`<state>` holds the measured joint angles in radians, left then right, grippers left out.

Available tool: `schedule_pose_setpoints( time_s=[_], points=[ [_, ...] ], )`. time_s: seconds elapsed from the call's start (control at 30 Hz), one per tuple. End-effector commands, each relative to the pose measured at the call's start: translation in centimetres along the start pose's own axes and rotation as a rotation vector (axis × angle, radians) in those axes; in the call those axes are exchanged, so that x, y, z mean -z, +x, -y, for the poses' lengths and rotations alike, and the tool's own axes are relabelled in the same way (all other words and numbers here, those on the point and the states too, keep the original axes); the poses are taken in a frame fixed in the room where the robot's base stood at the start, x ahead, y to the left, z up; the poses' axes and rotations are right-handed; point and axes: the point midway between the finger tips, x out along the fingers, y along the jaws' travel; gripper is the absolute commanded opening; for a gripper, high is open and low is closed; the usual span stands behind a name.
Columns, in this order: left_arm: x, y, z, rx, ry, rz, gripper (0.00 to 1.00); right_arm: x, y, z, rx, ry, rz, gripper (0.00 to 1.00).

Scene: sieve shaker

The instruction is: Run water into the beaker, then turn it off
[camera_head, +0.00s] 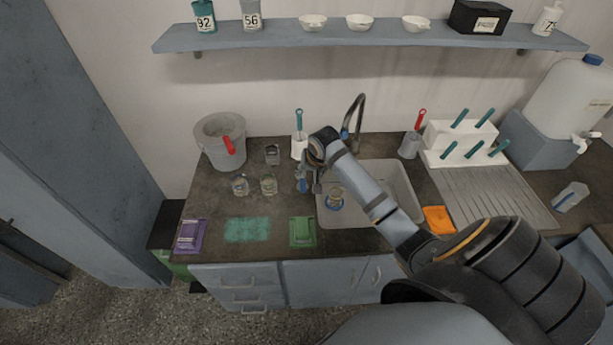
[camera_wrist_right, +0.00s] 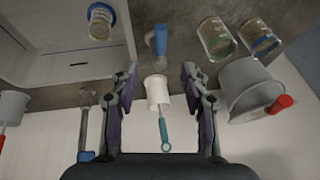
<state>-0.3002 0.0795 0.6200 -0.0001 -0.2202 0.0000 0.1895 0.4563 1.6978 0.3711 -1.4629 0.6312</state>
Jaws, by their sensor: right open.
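A glass beaker with a blue ring (camera_head: 335,203) stands in the sink basin; it also shows in the right wrist view (camera_wrist_right: 100,22). The curved grey tap (camera_head: 358,108) rises behind the sink and has a blue part near it. In the right wrist view the tap (camera_wrist_right: 88,118) is left of my fingers. My right gripper (camera_head: 309,186) is open and empty, above the counter at the sink's left edge; its fingers (camera_wrist_right: 160,72) are spread. A small blue object (camera_wrist_right: 160,40) lies beyond the fingertips; I cannot tell what it is. No water stream is visible. My left gripper is out of view.
Several glass beakers (camera_head: 268,185) stand left of the sink. A grey bucket (camera_head: 218,140) with a red part and a white brush holder (camera_head: 298,146) stand behind them. A green pad (camera_head: 302,232) and an orange cloth (camera_head: 437,220) lie in front. A drying rack (camera_head: 460,143) is right.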

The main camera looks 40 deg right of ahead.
Motion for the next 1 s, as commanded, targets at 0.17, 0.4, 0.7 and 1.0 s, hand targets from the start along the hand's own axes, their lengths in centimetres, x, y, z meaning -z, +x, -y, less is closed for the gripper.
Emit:
schedule_pose_setpoints(
  time_s=[0.17, 0.4, 0.7, 1.0],
  points=[
    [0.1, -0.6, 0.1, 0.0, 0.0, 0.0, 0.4, -0.1, 3.5, 0.1, 0.001, 0.001, 0.006, 0.46],
    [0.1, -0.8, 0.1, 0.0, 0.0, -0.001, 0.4, -0.1, 7.8, 0.0, -0.001, -0.002, 0.003, 0.46],
    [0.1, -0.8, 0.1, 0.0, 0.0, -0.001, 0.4, -0.2, 9.3, 0.0, 0.0, -0.004, 0.001, 0.46],
    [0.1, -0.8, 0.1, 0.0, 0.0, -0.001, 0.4, -0.2, 9.3, 0.0, 0.0, -0.004, 0.001, 0.24]
  ],
)
